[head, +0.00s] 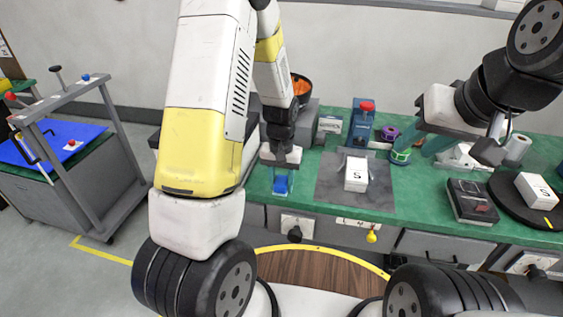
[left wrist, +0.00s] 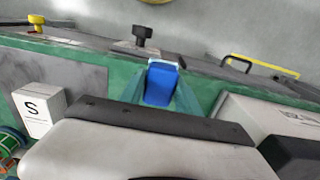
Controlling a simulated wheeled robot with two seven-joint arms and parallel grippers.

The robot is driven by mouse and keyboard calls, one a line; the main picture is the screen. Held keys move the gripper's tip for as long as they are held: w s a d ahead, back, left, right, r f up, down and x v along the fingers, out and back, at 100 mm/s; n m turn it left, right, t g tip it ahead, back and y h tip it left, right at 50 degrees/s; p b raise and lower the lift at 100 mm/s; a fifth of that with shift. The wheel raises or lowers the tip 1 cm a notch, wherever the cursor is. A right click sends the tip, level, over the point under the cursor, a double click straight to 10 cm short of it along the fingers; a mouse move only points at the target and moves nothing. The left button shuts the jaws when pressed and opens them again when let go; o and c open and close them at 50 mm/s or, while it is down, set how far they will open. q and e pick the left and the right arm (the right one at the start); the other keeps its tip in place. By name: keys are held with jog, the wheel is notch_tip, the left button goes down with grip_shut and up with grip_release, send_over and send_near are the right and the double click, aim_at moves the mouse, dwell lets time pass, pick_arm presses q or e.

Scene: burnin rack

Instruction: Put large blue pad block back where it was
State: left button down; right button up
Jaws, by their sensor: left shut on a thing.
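The large blue pad block (head: 281,185) is between the fingers of my left gripper (head: 281,178), near the front edge of the green bench. My left gripper is shut on it. In the left wrist view the blue block (left wrist: 161,84) shows between the two teal fingers, with a pale top edge. Whether it touches the bench is not clear. My right gripper (head: 424,146) is over the bench at the right, its teal fingers apart with nothing seen between them.
A grey mat (head: 330,190) with a white box marked S (head: 356,174) lies right of my left gripper. Behind stand a blue device with a red top (head: 362,122) and a purple roll (head: 389,132). A black case (head: 472,202) and a round black turntable (head: 510,200) are at right.

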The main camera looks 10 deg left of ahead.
pick_arm(q)
jog(key=w+a, duration=0.1)
jog(key=w, duration=0.1)
jog(key=w+a, duration=0.1)
jog(key=w, duration=0.1)
jog(key=w+a, duration=0.1)
jog(key=w, duration=0.2)
jog(key=shift+a+f, duration=0.2)
jog(key=shift+f, duration=1.95)
jog(key=shift+f, duration=0.1)
jog(key=c, duration=0.9)
grip_release()
jog(key=shift+o, duration=0.2)
